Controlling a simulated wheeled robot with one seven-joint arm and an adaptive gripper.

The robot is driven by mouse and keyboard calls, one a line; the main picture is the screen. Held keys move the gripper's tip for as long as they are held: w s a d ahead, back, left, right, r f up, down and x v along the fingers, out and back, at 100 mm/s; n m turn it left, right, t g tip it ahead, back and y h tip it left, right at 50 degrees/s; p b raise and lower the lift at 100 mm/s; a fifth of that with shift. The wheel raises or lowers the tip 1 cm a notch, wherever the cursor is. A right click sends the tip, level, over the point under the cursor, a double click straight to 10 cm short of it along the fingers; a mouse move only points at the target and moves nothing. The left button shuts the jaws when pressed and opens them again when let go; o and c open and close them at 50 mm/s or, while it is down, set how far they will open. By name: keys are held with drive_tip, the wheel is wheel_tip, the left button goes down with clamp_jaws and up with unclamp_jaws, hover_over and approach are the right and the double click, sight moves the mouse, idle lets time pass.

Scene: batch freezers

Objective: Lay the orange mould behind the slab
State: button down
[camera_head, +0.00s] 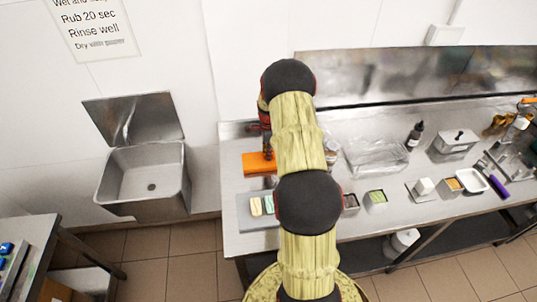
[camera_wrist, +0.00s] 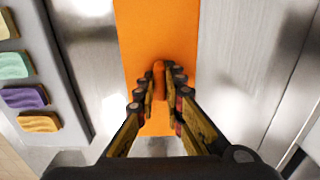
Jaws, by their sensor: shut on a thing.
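The orange mould (camera_head: 257,164) is a flat orange piece over the counter's left end, beyond the grey slab (camera_head: 245,220) as seen in the head view. In the wrist view the mould (camera_wrist: 157,30) runs from the top edge down between my fingers, with a raised orange grip in the middle. My gripper (camera_wrist: 160,85) is shut on that grip. The slab (camera_wrist: 65,90) lies to the left in the wrist view, apart from the mould, with a strip of bare counter between. I cannot tell whether the mould touches the counter.
Several coloured pieces (camera_wrist: 25,97) lie on the slab. The steel counter (camera_head: 240,243) continues right with small containers (camera_head: 376,197), a clear tray (camera_head: 375,158) and a dark bottle (camera_head: 414,136). A sink (camera_head: 145,175) hangs on the wall at left. My arm hides part of the counter.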

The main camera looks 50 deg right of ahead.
drive_tip(key=c, duration=1.9)
unclamp_jaws()
drive_tip(key=shift+f, duration=0.1)
wheel_tip(320, 180, up, 12)
drive_tip(key=r, duration=0.1)
drive_tip(key=s+a+r+n+t+h, duration=0.1)
drive_tip(key=a+r+n, duration=0.5)
drive_tip(key=a+r, duration=0.5)
drive_tip(key=s+a+r+n+t, duration=0.1)
drive_tip(key=a+r+n, duration=0.6)
drive_tip(key=a, duration=0.6)
drive_tip(key=s+a+r+n+t, duration=0.1)
drive_tip(key=s+a+r+n, duration=0.1)
drive_tip(key=s+a+n, duration=0.4)
drive_tip(key=s+a+r+n+t+y, duration=0.1)
drive_tip(key=s+a+r+n+t, duration=0.1)
drive_tip(key=s+a+n, duration=0.5)
drive_tip(key=s+a+r, duration=0.1)
drive_tip(key=s+a, duration=0.4)
drive_tip(key=s, duration=0.1)
drive_tip(key=shift+a+t, duration=0.25)
drive_tip(key=shift+t, duration=0.05)
